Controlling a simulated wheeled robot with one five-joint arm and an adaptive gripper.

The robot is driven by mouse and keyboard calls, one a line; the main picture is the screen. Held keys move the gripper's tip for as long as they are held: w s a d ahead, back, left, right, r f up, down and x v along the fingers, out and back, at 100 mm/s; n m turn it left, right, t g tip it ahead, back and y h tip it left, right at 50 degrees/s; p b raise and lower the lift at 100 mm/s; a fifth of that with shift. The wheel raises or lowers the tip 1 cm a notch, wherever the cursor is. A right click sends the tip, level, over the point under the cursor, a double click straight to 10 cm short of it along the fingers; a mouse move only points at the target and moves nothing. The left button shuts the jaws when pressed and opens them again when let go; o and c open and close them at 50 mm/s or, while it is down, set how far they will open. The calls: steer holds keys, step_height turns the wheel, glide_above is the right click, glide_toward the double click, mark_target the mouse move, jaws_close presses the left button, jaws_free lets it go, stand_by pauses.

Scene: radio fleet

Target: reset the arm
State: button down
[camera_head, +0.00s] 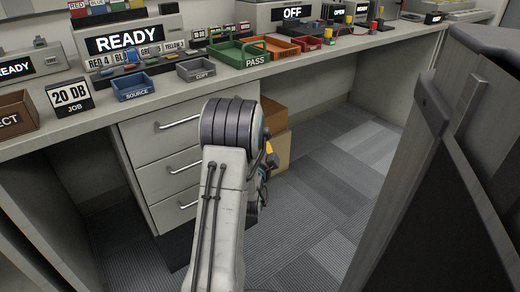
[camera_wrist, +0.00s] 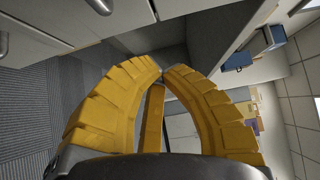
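My arm reaches forward and down in the head view, in front of the drawer unit (camera_head: 165,165) and below the desk edge. My gripper is mostly hidden behind the arm there; only small yellow parts (camera_head: 270,148) show at its right. In the wrist view my gripper (camera_wrist: 163,70) has its two yellow fingers curved in, with the tips meeting or nearly meeting. No object shows held between them. The wrist picture is turned sideways, with drawer fronts (camera_wrist: 95,15) at the top left.
The desk holds a blue SOURCE tray (camera_head: 133,88), a grey COPY tray (camera_head: 196,70), a green PASS tray (camera_head: 240,53), an orange tray (camera_head: 277,48) and a READY display (camera_head: 128,39). Cardboard boxes (camera_head: 273,125) stand under it. A dark panel (camera_head: 440,180) is at right; carpet between is clear.

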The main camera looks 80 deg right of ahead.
steer(key=shift+s+a, duration=0.2)
steer(key=shift+a, duration=1.7)
